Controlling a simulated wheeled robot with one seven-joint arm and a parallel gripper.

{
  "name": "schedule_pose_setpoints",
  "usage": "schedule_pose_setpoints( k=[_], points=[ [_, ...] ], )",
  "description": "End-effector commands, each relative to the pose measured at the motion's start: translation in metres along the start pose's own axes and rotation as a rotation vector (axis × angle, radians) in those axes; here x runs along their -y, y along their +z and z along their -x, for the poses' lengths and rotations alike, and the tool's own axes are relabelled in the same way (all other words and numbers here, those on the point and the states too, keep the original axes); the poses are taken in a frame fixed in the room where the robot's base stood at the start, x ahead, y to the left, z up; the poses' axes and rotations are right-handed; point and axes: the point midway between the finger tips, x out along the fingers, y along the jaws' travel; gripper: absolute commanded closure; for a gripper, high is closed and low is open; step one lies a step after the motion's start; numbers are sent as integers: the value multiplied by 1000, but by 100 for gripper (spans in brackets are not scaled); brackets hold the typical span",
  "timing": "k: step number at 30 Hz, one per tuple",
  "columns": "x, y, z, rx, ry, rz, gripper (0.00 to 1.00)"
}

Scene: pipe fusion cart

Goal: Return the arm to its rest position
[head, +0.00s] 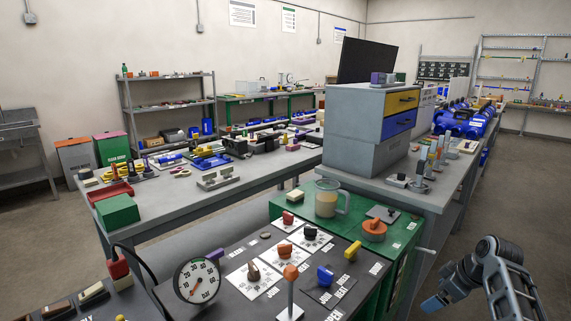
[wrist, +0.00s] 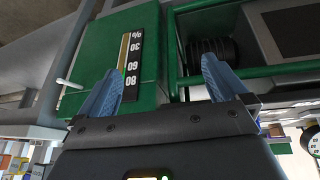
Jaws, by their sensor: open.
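My arm shows at the lower right of the head view, folded beside the green cart (head: 405,250), over open floor. One blue finger of my gripper (head: 435,302) shows there, pointing down and left. In the wrist view both blue fingers of my gripper (wrist: 160,66) are spread apart with nothing between them. Beyond them is a green panel (wrist: 98,48) with a black scale plate (wrist: 132,62) marked 30, 60 and 80. I cannot tell how far the fingers are from the panel.
The cart's dark top carries a round gauge (head: 197,281), an orange-knobbed lever (head: 291,290) and several coloured knobs. A clear jug (head: 327,198) stands behind them. A grey bench (head: 262,165) lies left, and a grey drawer cabinet (head: 362,115) stands behind. The floor at right (head: 520,190) is clear.

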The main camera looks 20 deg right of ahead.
Motion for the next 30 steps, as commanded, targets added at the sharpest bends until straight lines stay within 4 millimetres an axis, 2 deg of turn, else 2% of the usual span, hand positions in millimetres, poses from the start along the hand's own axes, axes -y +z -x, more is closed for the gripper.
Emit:
schedule_pose_setpoints(
  k=[1, 6, 10, 14, 19, 23, 26, 30],
  points=[
    [25, 5, -17, -5, 10, -10, 0],
    [97, 18, -53, -48, 81, -60, 0],
    [151, 33, -66, -90, 133, -93, 0],
    [203, 50, -68, -140, 179, -124, 0],
    [266, 75, -53, -216, 228, -155, 0],
    [309, 94, -29, -283, 256, -176, 0],
    [338, 108, -5, -340, 270, -190, 0],
    [373, 125, 37, -425, 279, -204, 0]
  ],
)
